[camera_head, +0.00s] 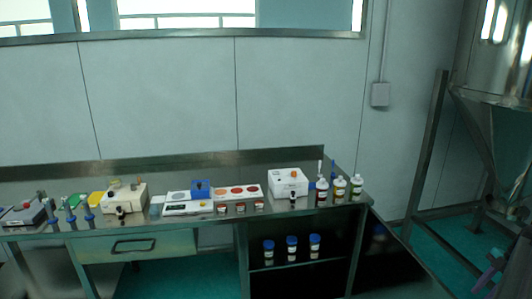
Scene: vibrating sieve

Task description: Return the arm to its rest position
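A steel bench (290,215) stands along the wall, holding a white box device (288,183), a beige device (124,197), a blue box (200,188) and several bottles (339,190). Blue-capped jars (291,247) stand on its lower shelf. A steel hopper (497,100) on a frame stands right. Green floor (445,244) shows between.

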